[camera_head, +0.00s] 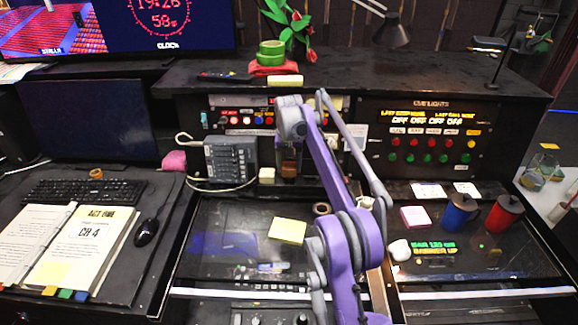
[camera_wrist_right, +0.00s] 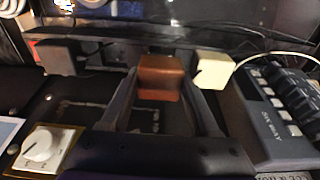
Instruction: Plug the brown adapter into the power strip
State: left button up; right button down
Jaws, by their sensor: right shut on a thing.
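The brown adapter (camera_wrist_right: 160,78) is a small block held between the two fingers of my right gripper (camera_wrist_right: 162,96). In the head view the brown adapter (camera_head: 289,171) shows just below my purple right arm, at the back of the desk. A long dark bar (camera_wrist_right: 112,46), which looks like the power strip, runs behind the adapter in the wrist view. A black plug block (camera_wrist_right: 62,56) and a cream plug block (camera_wrist_right: 213,70) sit along it, one on each side. I cannot tell whether the brown adapter touches the strip. My left gripper is not in view.
A grey desk phone or keypad (camera_head: 231,158) with a pale cable stands close beside the adapters. A white knob (camera_wrist_right: 42,145) lies on the other side.

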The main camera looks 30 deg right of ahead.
jog(key=shift+f, duration=0.2)
dwell(0.5)
jog(key=shift+f+b, duration=0.4)
jog(key=shift+f, duration=1)
jog(key=shift+c, duration=0.2)
grip_release()
jog(key=r, duration=0.3)
jog(key=r+p, duration=0.1)
jog(key=r, duration=0.3)
jog(key=s+r+p, duration=0.1)
jog(key=r, duration=0.2)
jog(key=shift+a+r, duration=0.25)
jog(key=shift+a, duration=0.1)
jog(key=shift+r, duration=0.1)
